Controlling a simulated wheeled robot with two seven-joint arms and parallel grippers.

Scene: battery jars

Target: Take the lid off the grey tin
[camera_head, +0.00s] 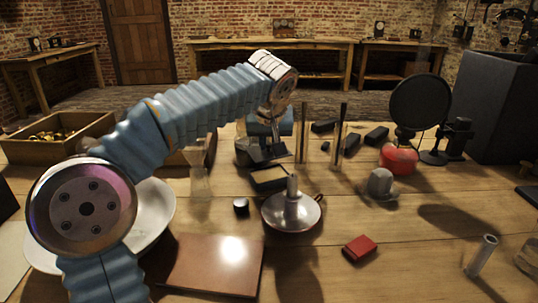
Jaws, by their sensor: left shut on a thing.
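My left arm reaches in from the left, and my left gripper (268,158) points down near the middle of the table. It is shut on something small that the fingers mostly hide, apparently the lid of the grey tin. A dark grey round tin (243,153) stands right beside the fingers, partly covered by them. I cannot tell whether the lid is apart from the tin. My right gripper is not in view.
A metal candle holder (289,221), a small black jar (241,206) and a glass hourglass-shaped vessel (200,178) stand nearby. A red box (360,248), a grey cup (381,182) and a red round object (399,160) are to the right. A brown book (212,265) lies in front.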

